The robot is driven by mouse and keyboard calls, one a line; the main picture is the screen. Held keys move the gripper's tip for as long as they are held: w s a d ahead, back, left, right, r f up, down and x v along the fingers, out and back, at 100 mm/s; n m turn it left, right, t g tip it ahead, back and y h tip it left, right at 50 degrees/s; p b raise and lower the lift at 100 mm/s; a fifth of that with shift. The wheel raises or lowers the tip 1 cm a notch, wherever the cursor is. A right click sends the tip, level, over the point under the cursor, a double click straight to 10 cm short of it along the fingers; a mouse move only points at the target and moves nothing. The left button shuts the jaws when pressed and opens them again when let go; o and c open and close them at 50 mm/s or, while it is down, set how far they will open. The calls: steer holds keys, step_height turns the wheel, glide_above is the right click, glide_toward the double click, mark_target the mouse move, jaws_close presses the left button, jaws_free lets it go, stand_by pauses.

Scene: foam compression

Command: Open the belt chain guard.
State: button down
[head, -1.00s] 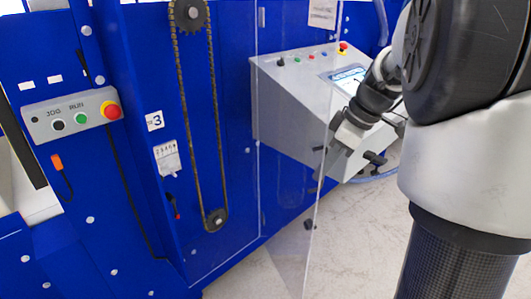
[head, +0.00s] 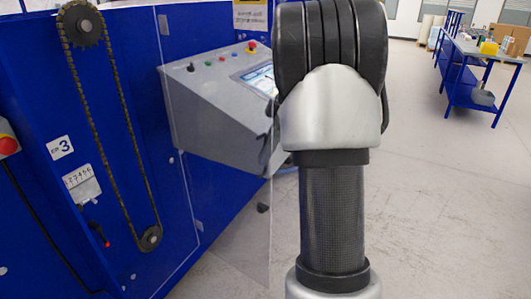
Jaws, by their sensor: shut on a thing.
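The belt chain guard (head: 238,250) is a clear panel in the head view. It stands swung out from the blue machine, hinged to the right of the chain, with its free edge towards my arm. A small dark knob (head: 263,208) shows near its lower free edge. The chain (head: 108,100) runs uncovered between a large upper sprocket (head: 83,27) and a small lower sprocket (head: 149,238).
A grey control console (head: 215,115) with buttons and a screen stands behind the clear panel. A red emergency button (head: 8,145) is at the left edge. The floor (head: 450,210) to the right is free up to a blue workbench (head: 470,65).

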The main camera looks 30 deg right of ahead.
steer(key=c, duration=2.2)
jaws_free()
steer(key=shift+a, duration=0.1)
steer(key=shift+r, duration=0.1)
steer(key=p+v, duration=0.4)
steer(key=v, duration=1.3)
steer(key=shift+r, duration=0.1)
